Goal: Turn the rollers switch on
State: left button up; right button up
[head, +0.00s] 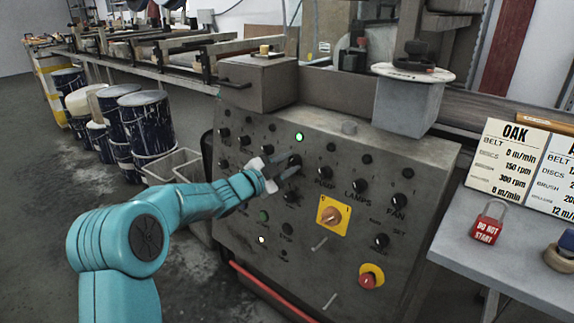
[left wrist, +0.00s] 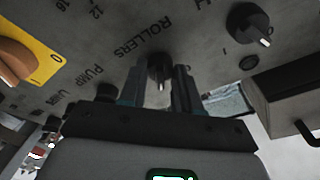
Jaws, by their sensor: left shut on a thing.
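The rollers switch is a black rotary knob (head: 294,161) on the sloping grey control panel (head: 430,160). In the left wrist view the knob (left wrist: 160,68) sits beside the printed word ROLLERS, with a pale pointer mark on it. My left gripper (head: 280,172) is at the panel, its two fingers (left wrist: 159,88) on either side of this knob and shut on it. The fingers partly hide the knob. A green lamp (head: 299,137) just above the knob is lit. My right gripper is not in view.
Neighbouring knobs are close: pump (head: 325,173), lamps (head: 360,186) and fan (head: 399,201). An orange switch on a yellow plate (head: 333,215) and a red emergency button (head: 368,279) sit lower. A card marked OAK (head: 508,160) stands on the right table.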

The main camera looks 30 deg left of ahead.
pick_arm(q)
jog(key=o, duration=1)
jog(key=shift+o, duration=0.2)
jog(key=s+a+p, duration=0.2)
jog(key=s+a, duration=0.1)
jog(key=s, duration=1.3)
